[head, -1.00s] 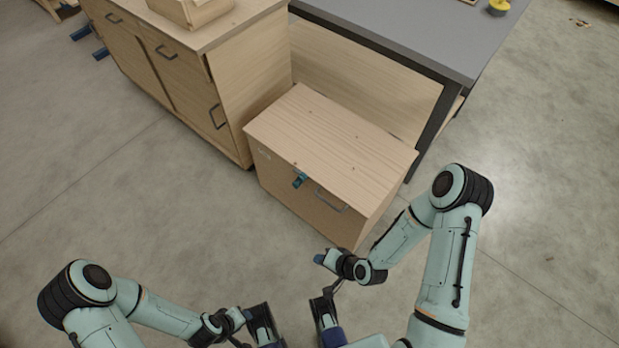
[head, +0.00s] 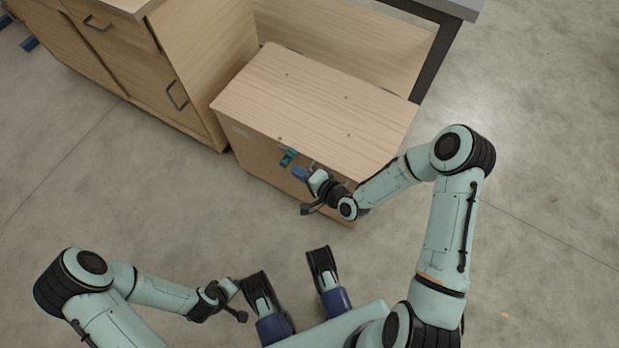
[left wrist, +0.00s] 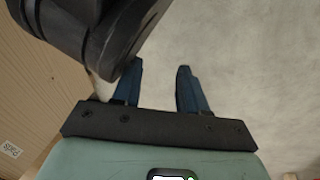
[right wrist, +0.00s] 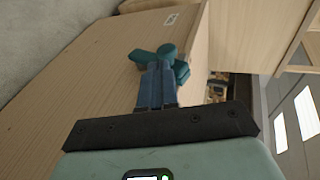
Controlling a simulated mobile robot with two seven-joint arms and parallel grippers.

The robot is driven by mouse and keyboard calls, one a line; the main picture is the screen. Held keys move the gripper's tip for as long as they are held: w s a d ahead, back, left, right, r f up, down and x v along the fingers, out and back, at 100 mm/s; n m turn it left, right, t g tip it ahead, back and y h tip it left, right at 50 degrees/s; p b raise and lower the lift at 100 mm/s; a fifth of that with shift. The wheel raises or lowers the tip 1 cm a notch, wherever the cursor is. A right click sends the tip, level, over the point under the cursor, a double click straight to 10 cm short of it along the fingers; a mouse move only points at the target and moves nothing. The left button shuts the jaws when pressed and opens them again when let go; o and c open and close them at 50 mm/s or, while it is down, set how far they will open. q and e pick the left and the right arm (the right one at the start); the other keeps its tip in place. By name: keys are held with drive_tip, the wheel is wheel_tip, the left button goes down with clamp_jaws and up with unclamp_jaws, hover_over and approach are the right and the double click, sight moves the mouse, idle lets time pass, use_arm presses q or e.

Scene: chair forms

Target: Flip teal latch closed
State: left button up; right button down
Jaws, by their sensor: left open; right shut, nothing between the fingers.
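The teal latch (head: 288,158) is on the upper front of a wooden chest (head: 320,98), near the lid's front edge. My right gripper (head: 298,172) is shut and empty, just right of the latch in the head view. In the right wrist view the latch (right wrist: 167,52) is right at the tips of the shut blue fingers (right wrist: 158,72); I cannot tell whether they touch. The chest's lid lies flat. My left gripper is open and empty, low in the head view; its parted fingers show in the left wrist view (left wrist: 159,68).
A grey handle, partly hidden by my right wrist, is beside the latch. A wooden cabinet (head: 130,60) stands left of the chest, and a grey-topped table (head: 455,8) stands behind it. The floor (head: 130,210) in front is clear.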

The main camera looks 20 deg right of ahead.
sight(286, 163)
use_arm(q)
drive_tip(key=shift+s+a+f, duration=0.15)
drive_tip(key=shift+s+f, duration=0.35)
drive_tip(key=shift+s, duration=0.1)
use_arm(e)
drive_tip(key=shift+x, duration=0.95)
use_arm(q)
drive_tip(key=shift+r, duration=0.1)
use_arm(e)
drive_tip(key=shift+r, duration=0.1)
drive_tip(key=shift+w+a+r+g+h+p, duration=0.35)
drive_tip(key=shift+w+r+g+p, duration=0.25)
drive_tip(key=shift+p, duration=0.55)
drive_tip(key=shift+w+a+r+g+h+p, duration=0.3)
drive_tip(key=shift+a+g+h+p, duration=0.1)
drive_tip(key=shift+p, duration=0.3)
drive_tip(key=shift+w+a, duration=0.25)
drive_tip(key=shift+w, duration=0.1)
use_arm(q)
wheel_tip(286, 163, up, 6)
drive_tip(key=w+d, duration=0.2)
drive_tip(key=w, duration=0.1)
drive_tip(key=shift+t, duration=0.4)
drive_tip(key=shift+s, duration=0.1)
